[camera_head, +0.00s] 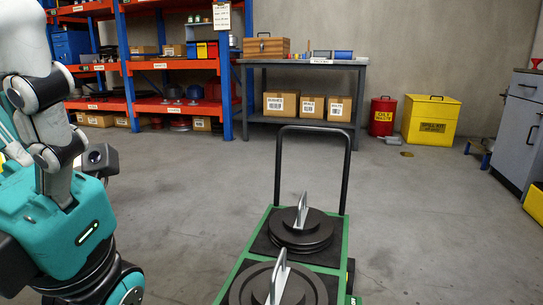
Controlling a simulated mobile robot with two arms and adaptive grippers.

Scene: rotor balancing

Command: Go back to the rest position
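My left arm, with white, grey and dark links, is folded at the left edge of the head view above my teal body. No fingers of my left gripper show. My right arm and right gripper are out of view. A green-framed cart (245,251) with a black push handle stands in front of me. It bears stacked black discs (302,232) with an upright grey handle at the back. Another black disc (305,289) with a grey handle lies nearer, cut off by the bottom edge.
A blue and orange shelf rack (228,95) and a workbench (300,63) with boxes below stand at the back. A red bin (382,116) and a yellow bin (431,119) are to their right. A grey cabinet (515,130) stands at the right. Floor around the cart is clear.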

